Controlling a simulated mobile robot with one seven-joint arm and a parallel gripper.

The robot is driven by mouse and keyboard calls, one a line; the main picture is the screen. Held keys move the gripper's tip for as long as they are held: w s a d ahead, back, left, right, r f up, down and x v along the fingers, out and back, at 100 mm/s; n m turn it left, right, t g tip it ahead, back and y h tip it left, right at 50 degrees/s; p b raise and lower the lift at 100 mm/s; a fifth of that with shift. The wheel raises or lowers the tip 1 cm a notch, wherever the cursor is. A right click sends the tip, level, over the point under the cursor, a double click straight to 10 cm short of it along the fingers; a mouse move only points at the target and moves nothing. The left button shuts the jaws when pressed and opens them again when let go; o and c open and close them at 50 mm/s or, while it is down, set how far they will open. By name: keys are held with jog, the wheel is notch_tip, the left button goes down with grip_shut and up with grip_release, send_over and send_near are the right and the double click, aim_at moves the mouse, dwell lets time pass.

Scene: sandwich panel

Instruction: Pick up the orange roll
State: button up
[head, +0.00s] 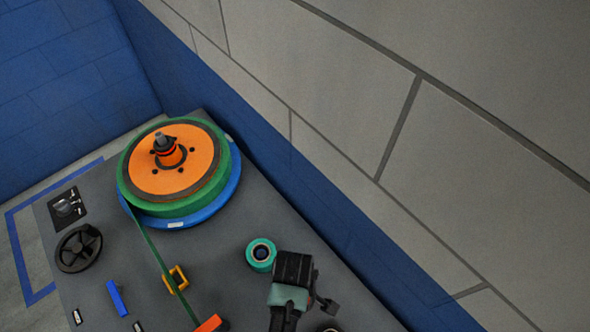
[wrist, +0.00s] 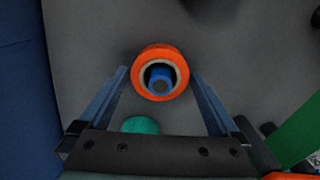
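The orange roll (wrist: 146,87) shows in the wrist view as an upright ring with a pale inner core, around a blue peg. It sits on the dark grey panel (wrist: 90,30). My gripper (wrist: 160,70) is open, with one finger to the left of the roll and one to the right. A gap shows on both sides, and nothing is held. I cannot tell how far down the fingers reach. I cannot make out the orange roll in the head view, where a dark part that looks like my arm covers that area.
A teal roll (head: 253,262) stands on the panel close by; it also shows in the wrist view (wrist: 141,125). A large orange-and-green reel (head: 150,185) stands farther back, with a green strip running from it. A blue and grey wall (head: 300,185) borders the panel.

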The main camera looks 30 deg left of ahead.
jog(key=c, duration=1.1)
notch_tip(320, 180, up, 10)
jog(key=shift+r, duration=0.1)
